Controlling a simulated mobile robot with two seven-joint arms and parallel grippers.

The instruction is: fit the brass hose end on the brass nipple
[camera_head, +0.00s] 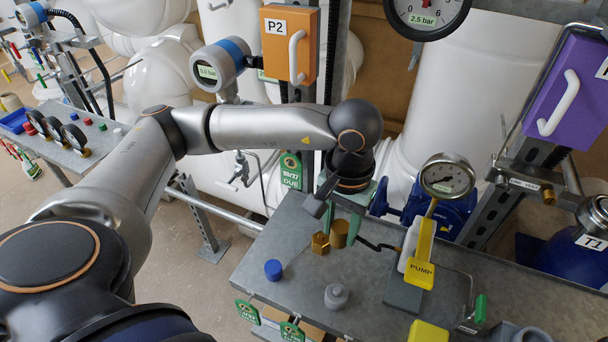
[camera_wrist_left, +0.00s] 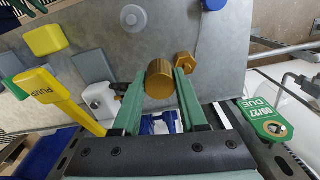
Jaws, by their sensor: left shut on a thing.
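My left gripper (camera_head: 342,233) has green fingers and is shut on the brass hose end (camera_head: 339,236), a round brass cylinder, above the grey bench. In the left wrist view the hose end (camera_wrist_left: 160,80) sits between the fingertips of the left gripper (camera_wrist_left: 158,88). The brass nipple (camera_head: 320,244), a six-sided brass piece, is just left of the hose end in the head view. The nipple also shows in the left wrist view (camera_wrist_left: 185,63), right of the hose end and beyond the right finger. The two brass parts look apart. My right gripper is not in view.
The grey bench (camera_head: 278,302) holds a blue cap (camera_head: 273,269), a grey knob (camera_head: 336,296) and a yellow block (camera_head: 428,332). A yellow pump handle (camera_head: 421,255) and a gauge (camera_head: 447,177) stand to the right. A dark hose (camera_head: 378,246) runs toward the pump. Green tags (camera_head: 247,311) hang at the front edge.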

